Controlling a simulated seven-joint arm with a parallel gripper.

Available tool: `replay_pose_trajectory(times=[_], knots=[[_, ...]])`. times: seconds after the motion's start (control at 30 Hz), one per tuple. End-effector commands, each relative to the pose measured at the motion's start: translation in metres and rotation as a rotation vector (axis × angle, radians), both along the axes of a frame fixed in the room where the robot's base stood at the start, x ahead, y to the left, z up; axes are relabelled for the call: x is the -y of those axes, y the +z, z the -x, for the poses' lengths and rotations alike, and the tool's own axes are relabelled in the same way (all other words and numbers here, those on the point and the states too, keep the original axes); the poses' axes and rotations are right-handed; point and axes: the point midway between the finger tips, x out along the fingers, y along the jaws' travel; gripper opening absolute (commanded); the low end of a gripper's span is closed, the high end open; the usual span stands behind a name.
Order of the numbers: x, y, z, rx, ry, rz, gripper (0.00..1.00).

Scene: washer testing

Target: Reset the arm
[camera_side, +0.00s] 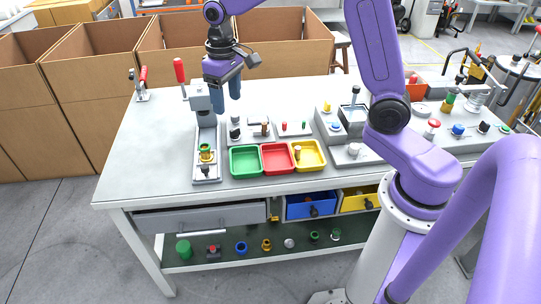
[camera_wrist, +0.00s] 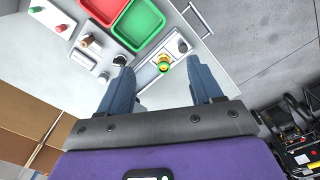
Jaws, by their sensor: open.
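My arm is purple, and my gripper (camera_side: 222,92) hangs above the back left part of the grey workbench (camera_side: 145,150). Its two blue fingers are apart with nothing between them; they also show in the wrist view (camera_wrist: 165,85). Below and in front of it stands a press-like fixture (camera_side: 206,118) with a red-handled lever. A yellow and green ringed part (camera_side: 206,153) sits on the fixture's base plate; it also shows beyond the fingertips in the wrist view (camera_wrist: 163,64).
Green (camera_side: 245,160), red (camera_side: 277,157) and yellow (camera_side: 308,155) trays stand right of the fixture. Small panels with knobs lie behind them. Open cardboard boxes (camera_side: 100,60) line the back. A red toggle clamp (camera_side: 141,85) is at the back left corner. The bench's left front is clear.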

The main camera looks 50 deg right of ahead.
Motion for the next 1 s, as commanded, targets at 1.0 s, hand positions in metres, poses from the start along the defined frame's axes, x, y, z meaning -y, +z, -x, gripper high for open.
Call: replay_pose_trajectory(times=[1.0], knots=[[0.000, 0.001, 0.294, 0.017, 0.870, -0.011, 0.65]])
